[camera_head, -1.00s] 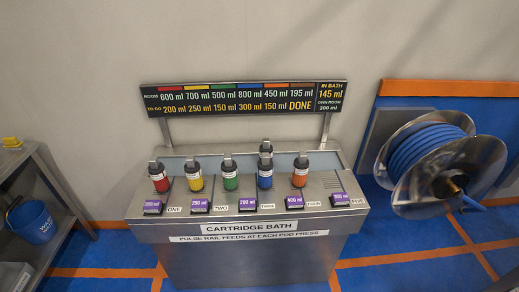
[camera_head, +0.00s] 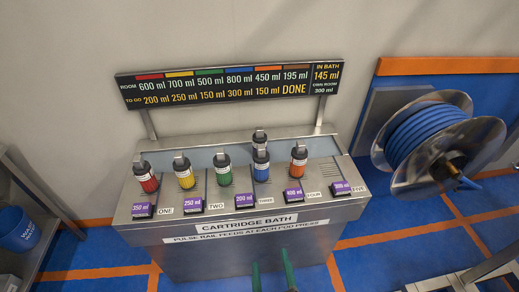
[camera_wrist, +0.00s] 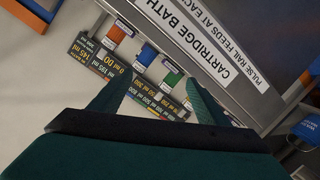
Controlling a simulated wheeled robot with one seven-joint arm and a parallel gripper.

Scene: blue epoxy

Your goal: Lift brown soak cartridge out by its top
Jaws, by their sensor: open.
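A black-topped cartridge (camera_head: 259,136) stands at the back of the cartridge bath (camera_head: 200,222), behind the blue cartridge (camera_head: 261,171). Its lower body is hidden, so I cannot see a brown band on it. Red (camera_head: 148,183), yellow (camera_head: 186,180), green (camera_head: 224,177) and orange (camera_head: 298,163) cartridges stand upright in the front row. My gripper (camera_head: 272,266) shows two green fingertips at the bottom of the head view, in front of the bath. In the wrist view my gripper (camera_wrist: 160,83) is open and empty, its fingers apart, with the bath beyond.
A sign board (camera_head: 230,84) stands above the back of the bath; it reads DONE under brown and 145 ml in bath. Purple-faced pods (camera_head: 245,201) line the front. A blue hose reel (camera_head: 435,140) is at right, a shelf with a blue bucket (camera_head: 20,235) at left.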

